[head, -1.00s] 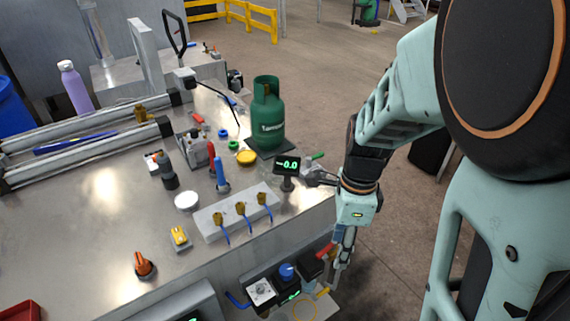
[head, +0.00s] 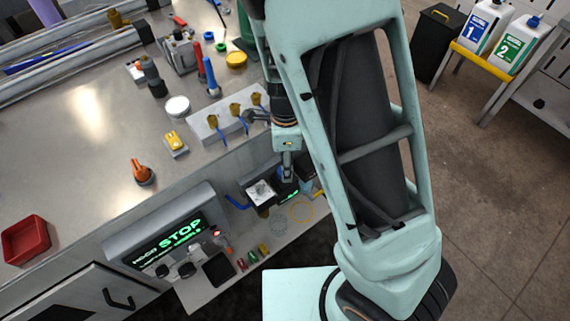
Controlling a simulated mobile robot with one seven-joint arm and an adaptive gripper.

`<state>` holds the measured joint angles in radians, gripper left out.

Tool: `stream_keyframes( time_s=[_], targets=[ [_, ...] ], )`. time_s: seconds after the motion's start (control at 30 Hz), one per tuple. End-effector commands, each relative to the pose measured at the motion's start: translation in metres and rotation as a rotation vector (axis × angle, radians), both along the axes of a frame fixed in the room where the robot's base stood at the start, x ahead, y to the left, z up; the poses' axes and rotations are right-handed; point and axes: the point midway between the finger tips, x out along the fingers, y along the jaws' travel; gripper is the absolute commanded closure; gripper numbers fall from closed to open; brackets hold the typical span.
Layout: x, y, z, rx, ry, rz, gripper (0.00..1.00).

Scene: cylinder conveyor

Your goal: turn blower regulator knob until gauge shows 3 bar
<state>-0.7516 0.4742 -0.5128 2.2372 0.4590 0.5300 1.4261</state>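My gripper (head: 287,174) points down over the low shelf in front of the bench, at the dark box with a small green-lit display (head: 290,196). The blue knob on top of this box, seen earlier, is now hidden behind my gripper. I cannot tell whether the fingers touch it, or whether they are open or shut. The display's digits are too small and partly covered to read.
Left of the box is a white-topped block (head: 261,192) with a blue hose. A panel reading STOP (head: 165,245) is on the bench front. A grey block with brass valves (head: 222,122) stands above. A stand with white canisters (head: 507,45) is at the far right.

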Motion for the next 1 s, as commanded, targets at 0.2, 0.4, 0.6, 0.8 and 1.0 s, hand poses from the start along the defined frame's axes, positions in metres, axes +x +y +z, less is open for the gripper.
stream_keyframes(
  time_s=[0.2, 0.4, 0.6, 0.8, 1.0],
  targets=[
    [0.000, 0.000, -0.022, 0.000, 0.001, 0.000, 0.56],
    [0.000, 0.000, -0.024, 0.001, 0.000, 0.000, 0.56],
    [0.000, 0.000, -0.023, 0.001, 0.000, 0.000, 0.65],
    [0.000, 0.000, -0.023, 0.001, 0.000, 0.001, 0.87],
    [0.000, 0.000, -0.023, 0.001, 0.000, 0.002, 0.98]
  ],
)
